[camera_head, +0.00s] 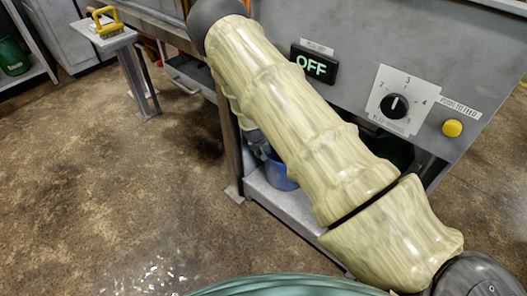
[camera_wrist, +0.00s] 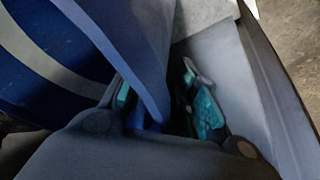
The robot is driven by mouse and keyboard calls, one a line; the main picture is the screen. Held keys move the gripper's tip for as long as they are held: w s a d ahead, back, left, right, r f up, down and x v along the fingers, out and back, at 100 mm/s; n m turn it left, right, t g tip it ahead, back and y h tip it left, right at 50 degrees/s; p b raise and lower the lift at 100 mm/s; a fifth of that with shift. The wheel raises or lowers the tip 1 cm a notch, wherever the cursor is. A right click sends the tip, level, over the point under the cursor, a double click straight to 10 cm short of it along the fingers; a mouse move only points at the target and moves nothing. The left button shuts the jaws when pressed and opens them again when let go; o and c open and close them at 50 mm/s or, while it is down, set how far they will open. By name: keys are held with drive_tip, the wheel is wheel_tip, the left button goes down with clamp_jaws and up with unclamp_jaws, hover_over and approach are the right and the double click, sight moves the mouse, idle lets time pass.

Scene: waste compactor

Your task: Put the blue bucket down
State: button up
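The blue bucket (camera_head: 279,172) shows in the head view on or just above the low grey shelf (camera_head: 290,205) under the machine, mostly hidden behind my arm. In the wrist view the bucket (camera_wrist: 45,60) fills the left side, dark blue with a pale stripe. My gripper (camera_wrist: 155,78) has its teal-padded fingers spread apart. Part of the bucket's blue wall runs down between them. A dark gap shows between this wall and the right finger. The bucket's underside is hidden, so its contact with the shelf cannot be told.
A machine leg (camera_head: 232,150) stands left of the shelf. A side stand (camera_head: 112,40) holds a yellow-handled brush (camera_head: 106,22). Open floor lies at left.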

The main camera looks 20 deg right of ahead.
drive_tip(key=p+v, duration=0.3)
drive_tip(key=v, duration=0.9)
